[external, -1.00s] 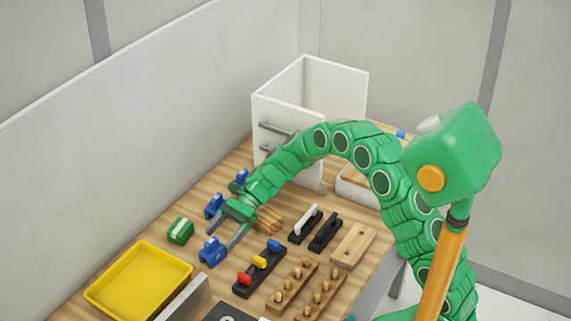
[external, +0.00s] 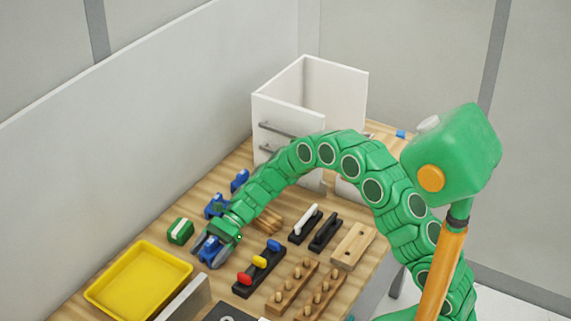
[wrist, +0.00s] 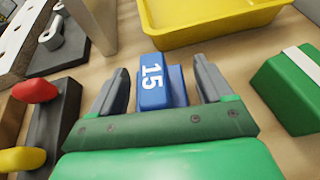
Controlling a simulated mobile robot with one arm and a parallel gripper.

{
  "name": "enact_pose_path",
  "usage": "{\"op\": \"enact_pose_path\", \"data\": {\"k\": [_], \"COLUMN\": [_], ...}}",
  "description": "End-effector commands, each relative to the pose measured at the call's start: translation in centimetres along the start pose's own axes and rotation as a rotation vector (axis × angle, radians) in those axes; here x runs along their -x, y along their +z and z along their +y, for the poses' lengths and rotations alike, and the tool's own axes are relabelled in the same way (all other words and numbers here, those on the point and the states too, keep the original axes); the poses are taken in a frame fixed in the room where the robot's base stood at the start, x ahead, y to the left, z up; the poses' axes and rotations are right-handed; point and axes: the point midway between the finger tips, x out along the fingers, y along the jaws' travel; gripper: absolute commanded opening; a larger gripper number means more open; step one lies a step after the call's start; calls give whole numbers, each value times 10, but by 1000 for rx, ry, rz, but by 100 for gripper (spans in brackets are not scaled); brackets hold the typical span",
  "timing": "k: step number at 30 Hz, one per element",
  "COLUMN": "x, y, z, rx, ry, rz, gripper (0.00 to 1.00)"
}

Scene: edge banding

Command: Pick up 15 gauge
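The blue 15 gauge (wrist: 155,82) stands on the wooden table, its white "15" facing the wrist camera. My gripper (wrist: 165,85) is open, with one grey finger on each side of the gauge and gaps showing between them. In the external view my gripper (external: 211,254) is low over the table, around the blue gauge (external: 210,246), which it partly hides. Two more blue gauges, one (external: 215,205) and another (external: 239,180), stand farther back in the same row; their numbers cannot be read.
A yellow tray (external: 138,283) lies to the left and a green block with a white stripe (external: 180,231) close by. A black rack with red, yellow and blue knobs (external: 259,268) stands to the right.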

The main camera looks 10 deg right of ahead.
Motion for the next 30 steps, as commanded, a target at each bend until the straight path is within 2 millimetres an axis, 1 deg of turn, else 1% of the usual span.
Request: {"op": "enact_pose_path", "data": {"k": [1,11,19,22,26,28,30], "x": [0,0,1,3,8,13,17], "y": [0,0,1,5,19,29,35], "z": [0,0,0,0,0,0,6], "rx": [0,0,0,1,2,2,0], "ry": [0,0,0,-1,-1,-2,-2], "rz": [0,0,0,0,1,1,0], "gripper": [71,21,20,20,20,20,20]}}
